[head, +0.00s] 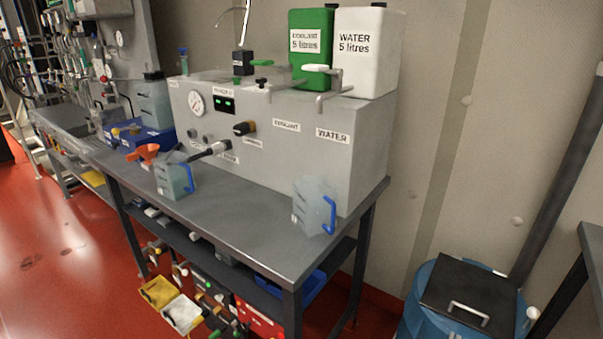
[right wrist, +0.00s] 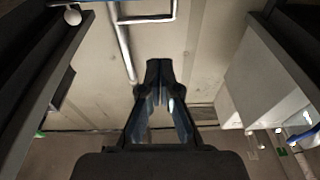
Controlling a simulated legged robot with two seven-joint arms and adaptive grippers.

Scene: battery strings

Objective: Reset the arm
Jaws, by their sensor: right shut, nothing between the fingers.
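My right gripper (right wrist: 159,72) shows in the middle of the right wrist view. Its two dark fingers come together at the tips, with nothing between them. It points toward a plain beige surface with pipes, and nothing touches the fingertips. Neither of my grippers shows in the head view, and my left gripper is in no view.
A metal bench (head: 235,222) carries a grey machine (head: 285,150), with a green coolant can (head: 308,62) and white water can (head: 362,65) on top. Two clear jugs (head: 314,203) (head: 174,178) stand on the bench. A blue drum (head: 430,290) with a black lid (head: 467,290) stands right.

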